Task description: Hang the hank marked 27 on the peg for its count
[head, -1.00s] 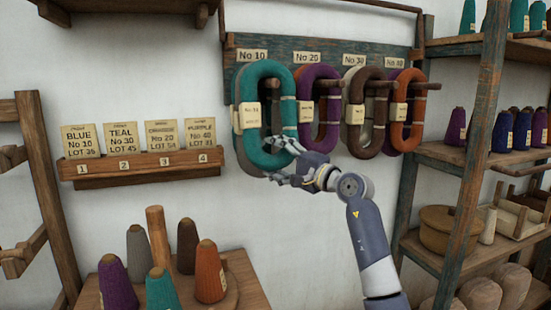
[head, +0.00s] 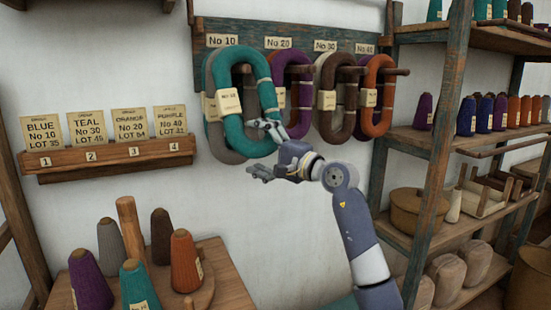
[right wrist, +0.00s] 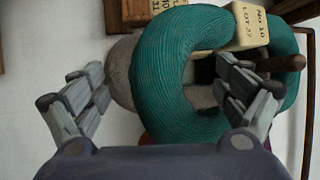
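The teal hank (head: 232,133) hangs at the peg under the "No 10" label (head: 222,41), in front of a grey hank (head: 217,148), and leans slightly. In the right wrist view the teal hank (right wrist: 160,85) carries a tag (right wrist: 250,25) reading No 10, LOT 27. A dark wooden peg (right wrist: 285,64) shows at its loop there. My right gripper (head: 262,150) is open at the hank's lower right part. Its fingers (right wrist: 160,95) stand spread on either side of the hank, with no clear grip. My left gripper is not in view.
Purple (head: 297,120), brown (head: 330,125) and orange (head: 380,120) hanks hang close by on the right. A card rack (head: 110,158) is on the wall at left. Cones stand on a table (head: 225,275) below. A shelf unit (head: 435,190) bounds the right side.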

